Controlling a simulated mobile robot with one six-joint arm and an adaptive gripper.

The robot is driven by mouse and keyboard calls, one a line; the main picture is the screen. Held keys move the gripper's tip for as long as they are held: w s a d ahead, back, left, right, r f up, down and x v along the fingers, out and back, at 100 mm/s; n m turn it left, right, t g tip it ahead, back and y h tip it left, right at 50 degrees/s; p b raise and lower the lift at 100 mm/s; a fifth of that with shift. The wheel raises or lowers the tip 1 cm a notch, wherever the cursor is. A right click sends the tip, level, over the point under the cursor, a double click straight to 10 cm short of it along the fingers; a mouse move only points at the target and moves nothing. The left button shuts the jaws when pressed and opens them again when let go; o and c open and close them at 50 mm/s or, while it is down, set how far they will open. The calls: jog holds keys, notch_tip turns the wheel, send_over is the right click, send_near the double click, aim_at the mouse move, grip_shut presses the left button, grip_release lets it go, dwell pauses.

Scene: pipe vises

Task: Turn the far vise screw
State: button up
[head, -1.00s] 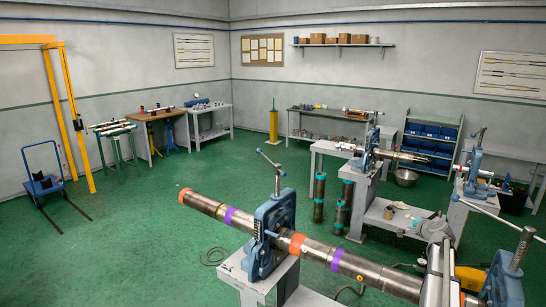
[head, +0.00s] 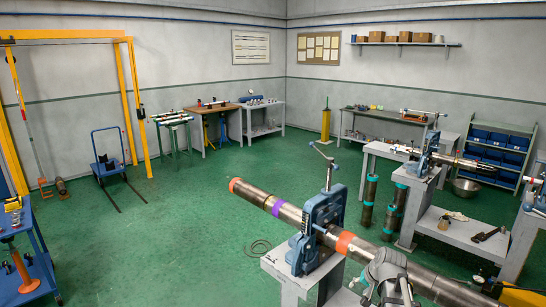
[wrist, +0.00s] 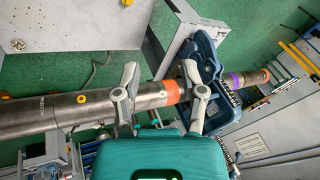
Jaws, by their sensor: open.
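The blue vise (head: 312,243) stands on a grey stand in the head view, with the long steel pipe (head: 420,272) running through it. Its screw (head: 328,176) rises from the top, ending in a tilted bar handle (head: 322,151). In the wrist view the blue vise (wrist: 218,88) shows beyond the right finger. My gripper (wrist: 160,68) is open, its two fingers apart and empty, near the pipe's orange band (wrist: 174,92). In the head view my grey arm is over the pipe, right of the vise and lower than the screw handle. The screw is hard to make out in the wrist view.
Another blue vise (head: 428,150) holds a pipe on a bench at the back right. Dark pipes with teal ends (head: 368,205) stand on the floor there. A blue hand truck (head: 108,165) and yellow frame stand at left. The green floor (head: 180,240) left of the vise is mostly open.

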jog(key=s+a+f+n+g+h+b, duration=0.1)
jog(key=s+a+f+n+g, duration=0.1)
jog(key=s+a, duration=0.3)
jog(key=s+a+f+n+g+h+b, duration=0.1)
jog(key=s+a+f+n+g, duration=0.1)
jog(key=s+a, duration=0.4)
jog(key=s+n, duration=0.1)
jog(key=s, duration=0.2)
jog(key=shift+h, duration=0.3)
jog(key=shift+d+f, duration=0.1)
jog(key=shift+d, duration=0.1)
